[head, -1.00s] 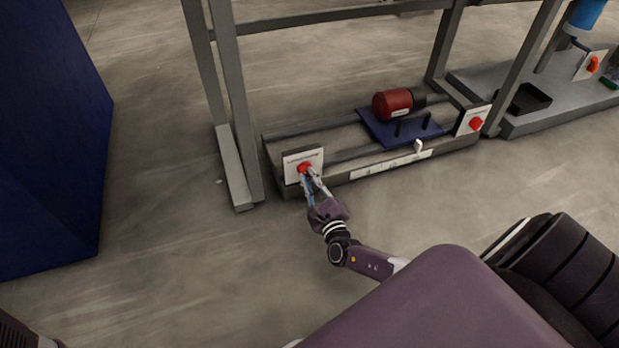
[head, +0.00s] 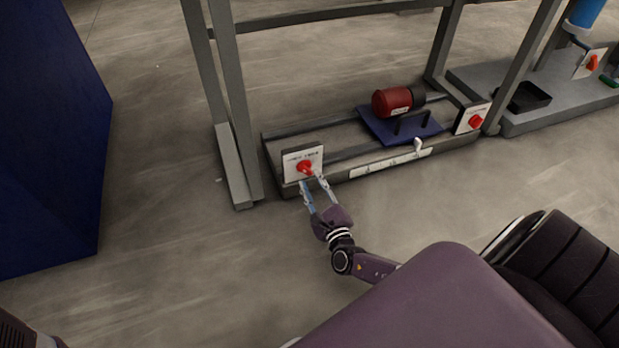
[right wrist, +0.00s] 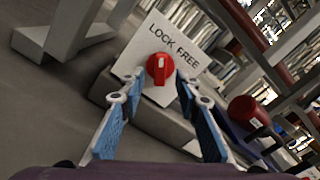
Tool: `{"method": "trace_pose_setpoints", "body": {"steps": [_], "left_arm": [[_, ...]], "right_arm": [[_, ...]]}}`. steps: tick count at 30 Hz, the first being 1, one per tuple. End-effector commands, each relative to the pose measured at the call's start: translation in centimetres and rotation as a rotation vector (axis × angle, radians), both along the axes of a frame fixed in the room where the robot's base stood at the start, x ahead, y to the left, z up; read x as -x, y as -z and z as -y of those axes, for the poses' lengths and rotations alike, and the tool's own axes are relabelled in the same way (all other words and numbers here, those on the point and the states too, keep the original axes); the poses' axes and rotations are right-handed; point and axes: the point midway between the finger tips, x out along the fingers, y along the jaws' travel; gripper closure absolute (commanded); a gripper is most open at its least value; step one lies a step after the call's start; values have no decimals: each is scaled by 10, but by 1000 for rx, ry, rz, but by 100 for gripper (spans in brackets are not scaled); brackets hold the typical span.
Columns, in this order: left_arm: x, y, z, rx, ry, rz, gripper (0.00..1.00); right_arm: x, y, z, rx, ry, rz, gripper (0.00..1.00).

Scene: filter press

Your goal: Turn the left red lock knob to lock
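The left red lock knob (head: 305,167) sits on a white plate (head: 290,160) at the left end of the low frame. In the right wrist view the knob (right wrist: 160,68) is round with a pale pointer mark, below the words LOCK and FREE on the plate (right wrist: 150,38). The mark points roughly up in that picture; I cannot tell exactly which word it meets. My right gripper (head: 312,180) is open just in front of the knob. Its fingertips (right wrist: 169,78) are spread to either side of the knob, and nothing is held. My left gripper is not in view.
Another red knob (head: 476,121) is at the frame's right end. A dark blue block (head: 50,130) stands at left. The floor in front is clear.

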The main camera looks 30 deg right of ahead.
Motion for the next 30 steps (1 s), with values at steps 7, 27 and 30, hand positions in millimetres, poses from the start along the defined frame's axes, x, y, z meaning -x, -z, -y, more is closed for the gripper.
{"method": "trace_pose_setpoints", "body": {"steps": [7,27,30], "left_arm": [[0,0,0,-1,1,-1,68],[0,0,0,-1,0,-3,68],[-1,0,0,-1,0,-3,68]], "right_arm": [[54,2,-13,0,-1,-4,70],[91,1,-21,2,0,-2,70],[91,1,-21,2,0,-2,70]]}}
